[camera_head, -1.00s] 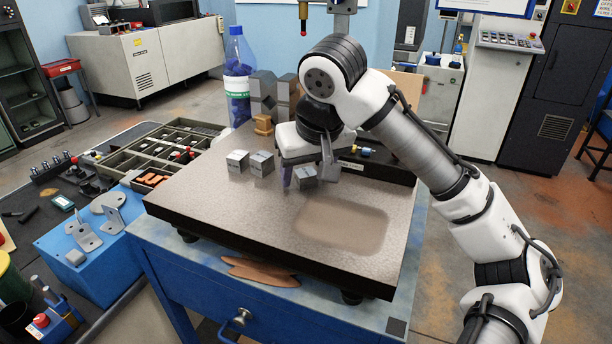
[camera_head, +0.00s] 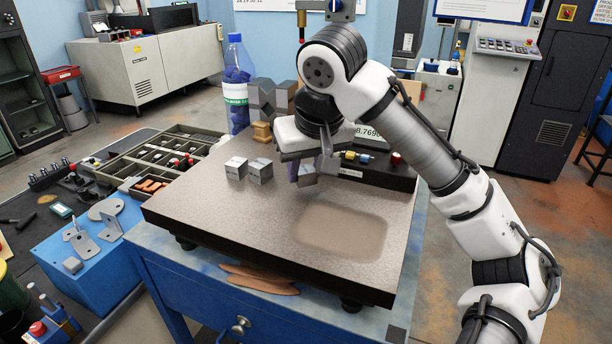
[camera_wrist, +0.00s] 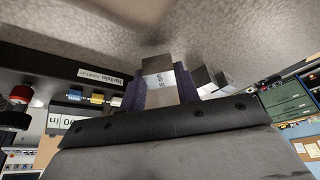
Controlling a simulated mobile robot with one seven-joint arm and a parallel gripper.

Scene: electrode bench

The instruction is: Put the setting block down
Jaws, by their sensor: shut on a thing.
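My gripper (camera_head: 303,174) is shut on a small grey metal setting block (camera_head: 309,171), over the back half of the speckled surface plate (camera_head: 240,224). In the wrist view the setting block (camera_wrist: 158,78) shows a light face with small print, between dark purple fingers (camera_wrist: 133,92). I cannot tell whether its underside touches the plate or hangs a little above it. Two similar grey blocks, a left one (camera_head: 236,168) and a right one (camera_head: 260,171), stand on the plate left of my gripper, apart from it.
A black instrument bar with a display (camera_head: 372,172) lies along the plate's back right. Grey V-shaped blocks (camera_head: 262,98) and a brass piece (camera_head: 262,132) stand at the back left, near a blue bottle (camera_head: 237,85). The plate's front half is clear, with a darker patch (camera_head: 342,232).

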